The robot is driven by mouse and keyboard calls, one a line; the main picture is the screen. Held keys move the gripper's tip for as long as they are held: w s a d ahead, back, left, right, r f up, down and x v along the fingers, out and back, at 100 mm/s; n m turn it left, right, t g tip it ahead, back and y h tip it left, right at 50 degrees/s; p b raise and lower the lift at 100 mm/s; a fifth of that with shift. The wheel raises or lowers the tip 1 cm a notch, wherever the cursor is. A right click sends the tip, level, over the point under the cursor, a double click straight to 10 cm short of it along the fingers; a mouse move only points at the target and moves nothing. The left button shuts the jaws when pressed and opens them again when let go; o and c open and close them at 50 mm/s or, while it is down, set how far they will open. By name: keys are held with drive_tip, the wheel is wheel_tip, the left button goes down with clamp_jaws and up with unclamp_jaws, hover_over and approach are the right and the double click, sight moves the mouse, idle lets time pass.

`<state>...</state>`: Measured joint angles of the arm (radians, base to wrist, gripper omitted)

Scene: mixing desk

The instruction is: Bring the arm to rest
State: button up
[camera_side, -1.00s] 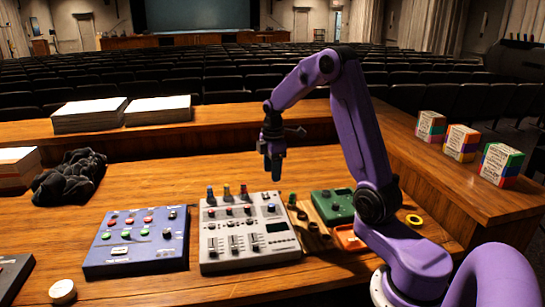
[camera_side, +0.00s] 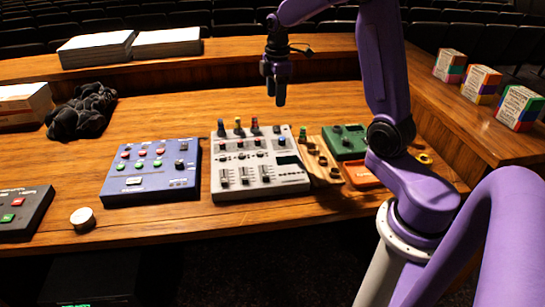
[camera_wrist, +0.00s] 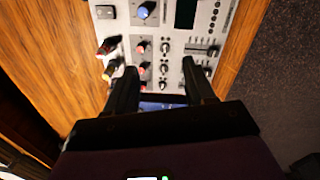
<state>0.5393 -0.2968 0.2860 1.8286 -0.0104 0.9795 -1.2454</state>
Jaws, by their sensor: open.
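My purple arm holds my gripper (camera_side: 279,94) up in the air, pointing down, near the back edge of the grey mixer (camera_side: 290,178) in the side view. The gripper is clear of the desk and holds nothing. In the wrist view, my gripper (camera_wrist: 158,72) shows two dark fingers spread apart, with the grey mixer (camera_wrist: 205,70) below and between them. The mixer has coloured knobs, faders and a small dark screen.
A blue panel (camera_side: 150,187) and a dark button box (camera_side: 18,222) sit left on the wooden desk, with a white round puck (camera_side: 82,218). A green box (camera_side: 344,141) and an orange tray (camera_side: 358,176) are right. Black cloth (camera_side: 82,112) lies back left.

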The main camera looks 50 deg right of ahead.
drive_tip(key=s+a, duration=0.6)
drive_tip(key=a, duration=0.3)
drive_tip(key=s+a, duration=0.6)
drive_tip(key=a, duration=0.3)
drive_tip(key=s+a+n, duration=0.1)
drive_tip(key=s+a, duration=0.2)
drive_tip(key=s, duration=1.5)
drive_tip(key=shift+f+y, duration=0.3)
drive_tip(key=shift+f, duration=0.05)
